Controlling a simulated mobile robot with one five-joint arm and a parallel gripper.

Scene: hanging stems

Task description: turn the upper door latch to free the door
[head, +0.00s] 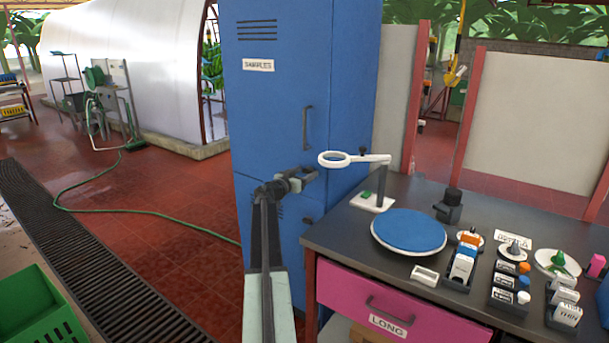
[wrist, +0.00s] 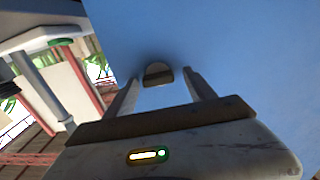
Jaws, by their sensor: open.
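The tall blue cabinet (head: 275,95) stands in the middle of the head view, with a "SAMPLES" label and a dark vertical handle (head: 307,128) on its upper door. The latch (wrist: 158,74) is a small rounded dark piece with a brownish bar on the blue face, seen in the wrist view. My gripper (head: 312,175) is at the cabinet front, below the upper handle. In the wrist view my gripper (wrist: 161,80) is open, with one finger on each side of the latch. Contact with the latch cannot be told. The latch is hidden or too small in the head view.
A dark workbench (head: 340,232) stands right of the cabinet, with a white ring magnifier (head: 335,159), a blue disc (head: 408,231) and several small containers. Its pink drawer (head: 385,305) is shut. A green crate (head: 40,315) lies at lower left; the red floor between is largely clear.

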